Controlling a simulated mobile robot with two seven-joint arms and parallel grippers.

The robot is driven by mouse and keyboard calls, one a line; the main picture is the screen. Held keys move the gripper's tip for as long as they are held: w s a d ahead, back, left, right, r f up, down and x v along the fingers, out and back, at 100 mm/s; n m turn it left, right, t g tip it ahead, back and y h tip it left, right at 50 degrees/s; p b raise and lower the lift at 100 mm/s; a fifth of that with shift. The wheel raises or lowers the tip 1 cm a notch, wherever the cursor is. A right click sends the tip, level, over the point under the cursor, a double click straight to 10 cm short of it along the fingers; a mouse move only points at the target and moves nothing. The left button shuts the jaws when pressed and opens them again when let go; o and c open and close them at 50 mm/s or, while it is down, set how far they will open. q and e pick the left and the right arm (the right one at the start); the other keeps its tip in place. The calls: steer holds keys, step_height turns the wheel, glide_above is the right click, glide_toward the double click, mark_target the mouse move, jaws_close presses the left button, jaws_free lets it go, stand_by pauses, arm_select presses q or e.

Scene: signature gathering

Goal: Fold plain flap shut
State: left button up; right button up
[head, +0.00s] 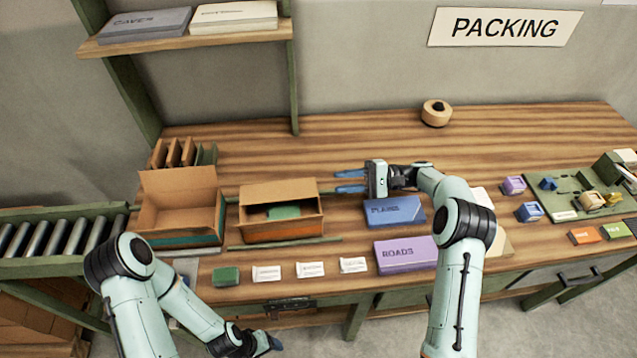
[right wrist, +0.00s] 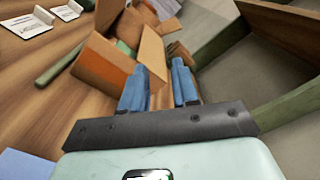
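An open cardboard box (head: 283,232) with an orange stripe stands mid-table, with a green item (head: 284,211) inside. Its brown back panel (head: 275,190) stands raised; I cannot tell which flap is the plain one. The right wrist view shows the striped box (right wrist: 103,68) and a raised brown flap (right wrist: 151,48) ahead of the fingers. My right gripper (head: 338,181) is open and empty, its blue fingers pointing left, just right of the box's back corner. My left gripper (head: 272,343) hangs low at the table's front; its opening is unclear.
A teal-striped open box (head: 185,240) stands at left, beside a roller conveyor (head: 60,235). A blue PLAINS box (head: 394,212) and a purple ROADS box (head: 405,255) lie right of the orange-striped box. White cards and a green block (head: 226,276) line the front. The table behind is mostly clear.

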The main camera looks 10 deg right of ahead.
steer(key=d, duration=0.6)
steer(key=shift+d, duration=0.15)
